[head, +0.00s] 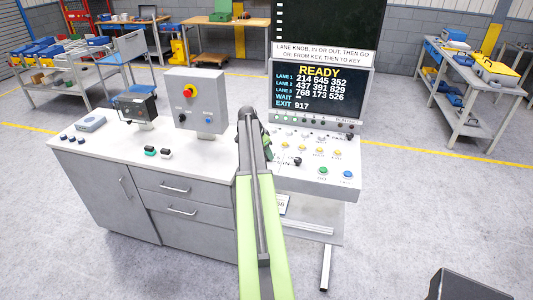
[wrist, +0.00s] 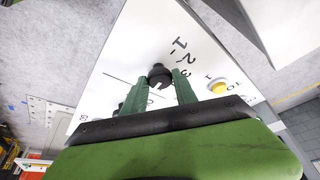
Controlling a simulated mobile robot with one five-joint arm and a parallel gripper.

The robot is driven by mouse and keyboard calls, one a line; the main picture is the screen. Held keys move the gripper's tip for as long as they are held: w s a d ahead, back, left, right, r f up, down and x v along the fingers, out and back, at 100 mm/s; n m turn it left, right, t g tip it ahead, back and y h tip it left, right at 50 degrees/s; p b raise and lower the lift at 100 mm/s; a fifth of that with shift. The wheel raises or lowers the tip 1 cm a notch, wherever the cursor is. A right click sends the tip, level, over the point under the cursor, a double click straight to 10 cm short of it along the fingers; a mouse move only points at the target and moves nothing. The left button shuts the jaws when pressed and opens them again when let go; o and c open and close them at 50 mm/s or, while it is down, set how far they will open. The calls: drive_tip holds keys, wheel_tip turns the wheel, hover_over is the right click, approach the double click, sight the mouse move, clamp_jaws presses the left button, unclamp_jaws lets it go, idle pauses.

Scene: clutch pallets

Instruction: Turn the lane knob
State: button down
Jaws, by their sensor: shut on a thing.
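In the wrist view, the black lane knob (wrist: 158,74) stands on a white panel face with the marks 1, 2 and 3 beside it. My gripper (wrist: 160,85) has its two green fingers on either side of the knob and is shut on it. In the head view, my arm reaches to the left end of the white control panel (head: 318,180). The arm hides the gripped knob there. The screen (head: 318,92) above the panel reads READY, with number rows for lanes 1 to 3, WAIT and EXIT 917.
A yellow button (wrist: 218,87) is close to the right finger. The panel also carries a black knob (head: 297,161), a green button (head: 323,170) and a blue button (head: 347,174). A grey cabinet (head: 160,195) with a switch box (head: 195,100) stands left of my arm.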

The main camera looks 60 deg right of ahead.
drive_tip(key=n+t, duration=0.1)
drive_tip(key=n, duration=0.1)
drive_tip(key=n+t, duration=0.1)
drive_tip(key=n, duration=0.2)
drive_tip(key=shift+s+h, duration=0.2)
drive_tip(key=shift+h, duration=0.1)
drive_tip(key=n+t, duration=0.1)
drive_tip(key=n, duration=0.1)
drive_tip(key=n+t, duration=0.1)
drive_tip(key=n, duration=0.2)
drive_tip(key=shift+s+d+n, duration=0.1)
drive_tip(key=shift+s+n, duration=0.05)
drive_tip(key=shift+n, duration=0.15)
drive_tip(key=n+y, duration=0.1)
drive_tip(key=n, duration=0.1)
drive_tip(key=n+t+y, duration=0.1)
drive_tip(key=n, duration=0.2)
drive_tip(key=shift+s+d+t, duration=0.1)
drive_tip(key=shift+d+t, duration=0.05)
drive_tip(key=shift+t, duration=0.15)
drive_tip(key=shift+d+n+t+y, duration=0.15)
drive_tip(key=shift+n+y, duration=0.3)
drive_tip(key=shift+n, duration=0.7)
drive_tip(key=shift+a+n+t+y, duration=0.15)
drive_tip(key=shift+n+y, duration=0.3)
drive_tip(key=shift+n, duration=0.7)
drive_tip(key=shift+d, duration=0.1)
drive_tip(key=c, duration=1)
unclamp_jaws()
